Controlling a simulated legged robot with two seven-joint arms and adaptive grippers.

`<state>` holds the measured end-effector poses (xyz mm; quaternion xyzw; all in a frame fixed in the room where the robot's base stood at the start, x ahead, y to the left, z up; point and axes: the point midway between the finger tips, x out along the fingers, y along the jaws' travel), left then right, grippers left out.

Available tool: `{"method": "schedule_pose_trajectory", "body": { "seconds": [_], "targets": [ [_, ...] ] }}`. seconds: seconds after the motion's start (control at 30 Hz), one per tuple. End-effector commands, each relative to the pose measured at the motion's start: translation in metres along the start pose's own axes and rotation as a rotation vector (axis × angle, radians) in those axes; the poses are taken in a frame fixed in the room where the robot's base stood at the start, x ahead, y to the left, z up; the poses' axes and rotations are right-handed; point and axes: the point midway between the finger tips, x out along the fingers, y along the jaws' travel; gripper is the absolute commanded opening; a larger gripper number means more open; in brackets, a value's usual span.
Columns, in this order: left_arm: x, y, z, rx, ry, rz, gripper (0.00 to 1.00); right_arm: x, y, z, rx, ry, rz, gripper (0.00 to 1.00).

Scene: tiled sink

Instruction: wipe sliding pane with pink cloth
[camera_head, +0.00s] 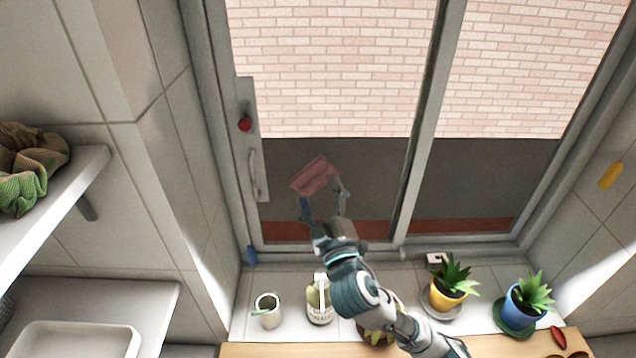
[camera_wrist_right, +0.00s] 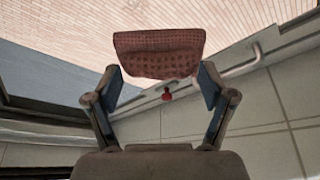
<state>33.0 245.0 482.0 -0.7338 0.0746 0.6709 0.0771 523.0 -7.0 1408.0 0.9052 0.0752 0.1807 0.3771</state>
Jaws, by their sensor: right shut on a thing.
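The pink cloth (camera_head: 314,176) is in front of the lower part of the sliding pane (camera_head: 372,175), the left pane of the window. My right gripper (camera_head: 322,190) reaches up from the sill and is shut on the cloth, with its fingers set wide apart. In the right wrist view the patterned cloth (camera_wrist_right: 158,53) spans the fingertips of the gripper (camera_wrist_right: 160,72). I cannot tell whether the cloth touches the glass. A white handle (camera_head: 253,175) and a red knob (camera_head: 245,124) are on the pane's left frame. My left gripper is not in view.
On the sill stand a cup (camera_head: 267,310), a bottle (camera_head: 319,300), a yellow pot (camera_head: 447,295) and a blue pot (camera_head: 524,305), each pot with a plant. My right arm passes close beside the bottle. A shelf (camera_head: 60,205) juts out at left.

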Motion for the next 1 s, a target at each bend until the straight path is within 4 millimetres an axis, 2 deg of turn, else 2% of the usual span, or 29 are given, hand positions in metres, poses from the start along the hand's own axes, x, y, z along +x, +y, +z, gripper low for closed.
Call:
{"method": "schedule_pose_trajectory", "body": {
  "seconds": [0.13,0.53,0.83,1.0],
  "targets": [
    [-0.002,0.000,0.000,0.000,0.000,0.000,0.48,-0.009,0.001,-0.003,0.001,-0.001,0.001,0.54],
    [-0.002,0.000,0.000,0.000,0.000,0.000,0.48,-0.012,0.000,-0.005,0.000,0.000,0.001,0.54],
    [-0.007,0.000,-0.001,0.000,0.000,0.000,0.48,-0.035,0.000,-0.015,0.001,0.000,0.000,0.54],
    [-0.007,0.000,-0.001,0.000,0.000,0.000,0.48,-0.038,-0.002,-0.014,0.001,-0.003,-0.002,0.54]
  ]
}}
